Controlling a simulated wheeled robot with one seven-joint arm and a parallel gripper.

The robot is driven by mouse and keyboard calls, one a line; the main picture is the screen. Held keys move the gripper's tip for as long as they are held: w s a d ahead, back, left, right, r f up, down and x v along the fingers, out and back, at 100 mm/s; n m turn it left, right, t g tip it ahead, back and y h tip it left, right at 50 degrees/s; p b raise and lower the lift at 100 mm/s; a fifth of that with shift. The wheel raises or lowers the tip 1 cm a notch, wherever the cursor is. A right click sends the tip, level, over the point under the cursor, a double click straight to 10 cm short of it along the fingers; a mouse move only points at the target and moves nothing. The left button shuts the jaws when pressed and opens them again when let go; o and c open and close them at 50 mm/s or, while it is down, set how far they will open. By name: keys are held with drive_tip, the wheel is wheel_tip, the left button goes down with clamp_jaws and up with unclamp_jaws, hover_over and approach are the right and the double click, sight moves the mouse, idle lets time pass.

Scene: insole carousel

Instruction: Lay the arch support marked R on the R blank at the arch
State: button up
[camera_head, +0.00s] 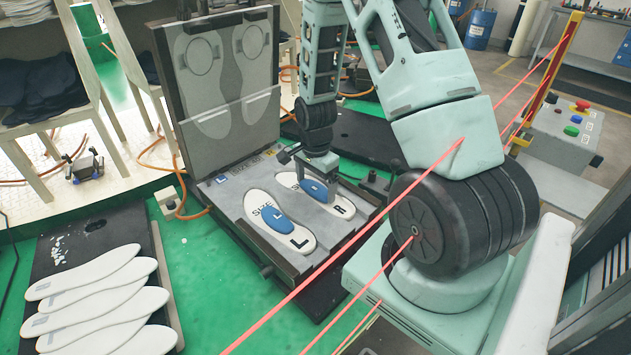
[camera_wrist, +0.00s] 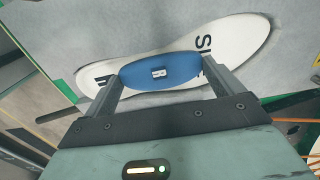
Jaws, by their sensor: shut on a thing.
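The R blank (camera_head: 343,207) is a white insole lying in the open press tray, right of the L blank (camera_head: 299,240). It also shows in the wrist view (camera_wrist: 236,38). A blue arch support (camera_wrist: 160,72) with a small white label is between the two fingers of my gripper (camera_wrist: 162,88), which is shut on it. The label is too small to read. In the head view the blue support (camera_head: 312,187) is over the middle of the R blank, partly hidden by my gripper (camera_head: 318,190). Whether it touches the blank I cannot tell. Another blue support (camera_head: 277,219) marked L lies on the L blank.
The press lid (camera_head: 226,75) stands open behind the tray, with foot outlines on it. Several white insoles (camera_head: 95,310) lie on a black board at the lower left. An orange hose (camera_head: 160,152) runs left of the press. A control box (camera_head: 562,130) stands at the right.

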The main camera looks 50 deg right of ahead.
drive_tip(key=shift+f, duration=0.25)
drive_tip(key=o, duration=0.6)
drive_tip(key=shift+o, duration=0.2)
wheel_tip(320, 180, up, 17)
drive_tip(key=shift+r+b, duration=0.2)
drive_tip(key=shift+b, duration=0.2)
idle(0.4)
